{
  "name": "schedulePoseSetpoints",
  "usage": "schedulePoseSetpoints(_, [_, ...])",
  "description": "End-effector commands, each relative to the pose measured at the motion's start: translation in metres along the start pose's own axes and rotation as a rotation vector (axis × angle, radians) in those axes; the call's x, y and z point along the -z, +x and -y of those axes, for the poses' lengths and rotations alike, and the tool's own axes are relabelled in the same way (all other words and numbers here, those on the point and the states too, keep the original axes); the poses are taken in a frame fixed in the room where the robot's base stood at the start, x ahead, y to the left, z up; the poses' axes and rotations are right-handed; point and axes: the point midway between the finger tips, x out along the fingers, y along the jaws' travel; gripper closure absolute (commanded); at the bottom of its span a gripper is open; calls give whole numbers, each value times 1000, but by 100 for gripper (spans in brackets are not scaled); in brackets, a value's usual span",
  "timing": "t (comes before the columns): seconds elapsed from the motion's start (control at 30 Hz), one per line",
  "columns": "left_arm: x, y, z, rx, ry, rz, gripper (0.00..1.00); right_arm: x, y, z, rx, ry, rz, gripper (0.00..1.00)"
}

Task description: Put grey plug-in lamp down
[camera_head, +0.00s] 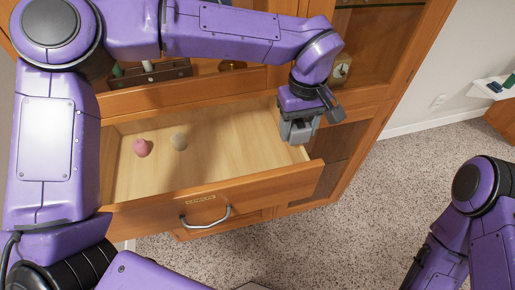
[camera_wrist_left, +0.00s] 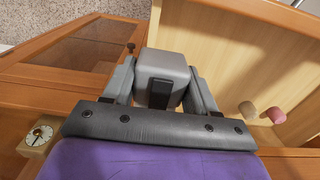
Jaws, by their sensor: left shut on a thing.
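My left gripper (camera_head: 299,128) is at the right end of an open wooden drawer (camera_head: 245,188). It is shut on the grey plug-in lamp (camera_wrist_left: 165,70), a boxy grey thing with a dark panel, seen between the two fingers in the left wrist view. In the head view the lamp is mostly hidden by the gripper. I cannot tell whether the lamp touches the drawer. Of my right arm, only purple links show at the lower right of the head view; its gripper is out of view.
In the drawer's left half lie a pink object (camera_head: 142,148) and a beige one (camera_head: 179,141). The drawer's middle is clear. A tray (camera_head: 150,75) and a small clock (camera_head: 341,68) stand on the cabinet above. Speckled carpet (camera_head: 350,220) is open at the right.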

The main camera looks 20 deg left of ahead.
Motion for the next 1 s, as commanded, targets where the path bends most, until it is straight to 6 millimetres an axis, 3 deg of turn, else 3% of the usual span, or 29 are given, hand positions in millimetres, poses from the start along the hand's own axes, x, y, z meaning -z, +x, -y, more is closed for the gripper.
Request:
schedulePoseSetpoints(0.1, [4,13,32,0,-1,3,92,2,-6,0,0,0,0,100])
schedulePoseSetpoints(0.2, [6,37,49,2,0,3,92,3,-7,0,1,0,0,100])
schedulePoseSetpoints(0.47, [10,70,75,1,0,2,92,4,-10,-1,0,0,0,100])
schedulePoseSetpoints(0.63, [10,99,75,1,1,1,92,4,-9,-1,1,0,0,100])
schedulePoseSetpoints(1.0, [10,104,75,1,0,1,92,4,-10,-1,1,0,0,100])
